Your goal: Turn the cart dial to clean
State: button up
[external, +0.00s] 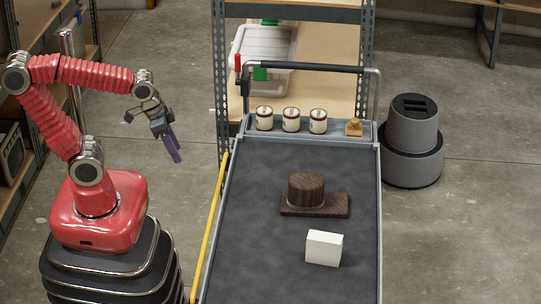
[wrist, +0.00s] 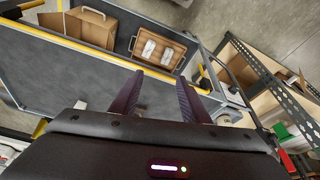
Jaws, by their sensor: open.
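The grey cart (external: 240,235) stands to the right of my arm in the external view, with a dark flat top. No dial marking or word "clean" can be read on it. A dark brown round block on a rectangular base (external: 307,190) sits on the cart top; I cannot tell whether it is the dial. My gripper (external: 176,158) hangs in the air left of the cart, open and empty, apart from everything. Its two dark fingers also show in the wrist view (wrist: 159,84), spread apart with nothing between them.
A white block (external: 323,248) lies on the cart top. Three cream jar-like pieces (external: 291,120) and a small wooden piece (external: 354,127) stand in the cart's far tray. A yellow bar (external: 209,225) runs along its left side. The wrist view shows a cardboard box (wrist: 78,25) and brown crate (wrist: 158,47).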

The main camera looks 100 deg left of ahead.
jog(key=shift+o, duration=1.4)
jog(key=a+f+n+g+h, duration=0.1)
jog(key=a+f+n+g, duration=0.1)
jog(key=a+f, duration=0.4)
jog(key=shift+s+a+n, duration=0.25)
jog(key=shift+a+n, duration=0.05)
jog(key=shift+n, duration=0.5)
jog(key=s+a+f+n+t+h, duration=0.2)
jog(key=a+f+n+t+h, duration=0.15)
jog(key=a+f+n, duration=0.55)
jog(key=s+a+f+n+t+h, duration=0.25)
jog(key=a+f+n+h, duration=0.35)
jog(key=f+n, duration=0.4)
jog(key=a+f+n+t+y, duration=0.6)
jog(key=a+f+n+t, duration=0.2)
jog(key=a, duration=0.4)
jog(key=w+a+r+n+t+y, duration=0.1)
jog(key=a+r+n+t+y, duration=0.1)
jog(key=a, duration=0.5)
notch_tip(320, 180, up, 2)
jog(key=shift+a+r+t+y, duration=0.2)
jog(key=shift+a+t+y, duration=0.1)
jog(key=shift+y, duration=0.45)
jog(key=shift+w, duration=0.1)
jog(key=w, duration=1.3)
jog(key=shift+w, duration=0.35)
